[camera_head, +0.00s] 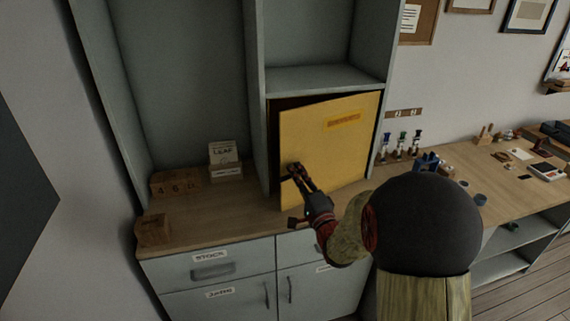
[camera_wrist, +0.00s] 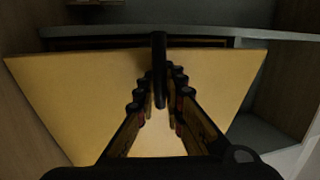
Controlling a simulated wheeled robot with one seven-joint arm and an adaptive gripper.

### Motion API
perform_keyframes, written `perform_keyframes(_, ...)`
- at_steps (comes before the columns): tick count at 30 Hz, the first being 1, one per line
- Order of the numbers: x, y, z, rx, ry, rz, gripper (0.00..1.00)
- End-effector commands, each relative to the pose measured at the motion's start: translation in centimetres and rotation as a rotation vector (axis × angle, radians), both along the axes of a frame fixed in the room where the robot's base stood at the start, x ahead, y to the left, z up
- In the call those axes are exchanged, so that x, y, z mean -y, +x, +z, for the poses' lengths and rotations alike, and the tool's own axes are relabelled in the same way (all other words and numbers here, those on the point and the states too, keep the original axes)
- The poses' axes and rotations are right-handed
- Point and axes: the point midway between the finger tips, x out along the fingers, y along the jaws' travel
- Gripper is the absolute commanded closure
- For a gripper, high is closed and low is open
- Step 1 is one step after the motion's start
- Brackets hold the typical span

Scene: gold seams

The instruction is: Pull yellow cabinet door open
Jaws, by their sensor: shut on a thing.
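The yellow cabinet door (camera_head: 335,145) stands slightly ajar in the head view, with a dark gap along its left and top edges. It fills much of the wrist view (camera_wrist: 80,90). A dark bar handle (camera_wrist: 159,60) runs out from the door between my fingertips in the wrist view. My gripper (camera_head: 294,172) is at the left side of the door and is shut on the handle; it also shows in the wrist view (camera_wrist: 160,85). In the head view my fingers mostly hide the handle.
The wooden counter (camera_head: 225,215) lies below the door, with wooden blocks (camera_head: 175,182) and a small card stand (camera_head: 224,158) to the left. Several small bottles (camera_head: 400,144) stand right of the cabinet. Drawers labelled on their fronts (camera_head: 208,268) are below.

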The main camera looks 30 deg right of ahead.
Motion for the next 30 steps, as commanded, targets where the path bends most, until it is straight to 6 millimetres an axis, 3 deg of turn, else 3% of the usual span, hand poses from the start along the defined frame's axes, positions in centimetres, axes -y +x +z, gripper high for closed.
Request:
perform_keyframes(1,0.6,-1.8,-0.1,-0.005,0.003,-0.011,1.00)
perform_keyframes(3,0.8,-3.5,-0.1,-0.005,0.003,-0.012,1.00)
perform_keyframes(9,1.3,-6.2,-0.2,-0.005,0.004,-0.010,1.00)
perform_keyframes(21,1.4,-6.8,-0.1,-0.003,0.003,-0.008,1.00)
perform_keyframes(22,1.4,-6.8,-0.1,-0.002,0.003,-0.008,0.89)
perform_keyframes(30,1.3,-6.7,-0.1,-0.001,0.001,-0.005,0.74)
